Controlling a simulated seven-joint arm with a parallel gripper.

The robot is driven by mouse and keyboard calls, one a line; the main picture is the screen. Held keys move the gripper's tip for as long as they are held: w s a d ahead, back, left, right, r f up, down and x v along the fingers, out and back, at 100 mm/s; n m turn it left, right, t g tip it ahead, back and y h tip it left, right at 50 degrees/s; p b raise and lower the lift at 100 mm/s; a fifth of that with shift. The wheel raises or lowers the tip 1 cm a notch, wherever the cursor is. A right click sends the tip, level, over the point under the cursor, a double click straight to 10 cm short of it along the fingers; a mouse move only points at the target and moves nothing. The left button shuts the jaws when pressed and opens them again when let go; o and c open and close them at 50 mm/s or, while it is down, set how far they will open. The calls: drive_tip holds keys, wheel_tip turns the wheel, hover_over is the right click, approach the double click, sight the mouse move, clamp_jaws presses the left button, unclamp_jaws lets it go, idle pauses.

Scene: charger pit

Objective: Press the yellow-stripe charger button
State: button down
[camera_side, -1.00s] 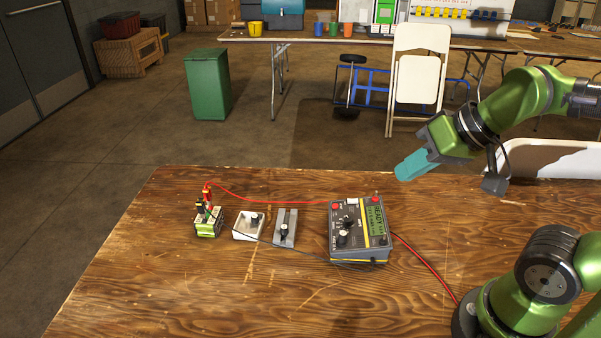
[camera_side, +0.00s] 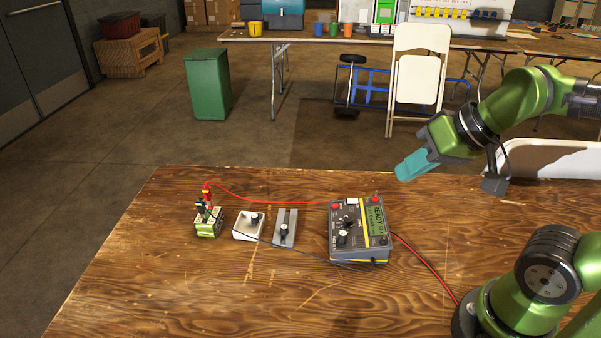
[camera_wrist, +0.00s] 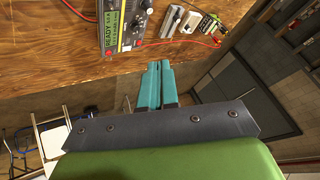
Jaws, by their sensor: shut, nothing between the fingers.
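The grey charger with a yellow stripe (camera_side: 345,258) sits on the wooden table in the side view. It has a green screen, dark knobs, red buttons and a white rectangular button on its top. In the wrist view the charger (camera_wrist: 122,45) is at the top, and its lit screen reads "READY". My gripper (camera_side: 402,176) is in the air above the table's far edge, to the upper right of the charger and apart from it. Its teal fingers also show in the wrist view (camera_wrist: 160,66), close together with nothing between them.
Red and black cables run across the table. The table's front is clear.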

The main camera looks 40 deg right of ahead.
idle(0.4)
drive_tip(key=m, duration=1.6)
hover_over(336, 207)
drive_tip(key=a, duration=0.1)
wheel_tip(336, 207, down, 10)
drive_tip(key=shift+w+r+m+g+y, duration=0.2)
drive_tip(key=shift+w+m+g+y, duration=0.1)
drive_tip(key=shift+w+m, duration=0.4)
drive_tip(key=shift+f, duration=0.1)
drive_tip(key=shift+s+d+f, duration=0.2)
drive_tip(key=shift+f, duration=1.2)
drive_tip(key=shift+s+d+f, duration=0.15)
drive_tip(key=shift+s+f, duration=0.05)
drive_tip(key=shift+f, duration=1.25)
drive_tip(key=shift+s+d+f, duration=0.2)
drive_tip(key=shift+f, duration=1.2)
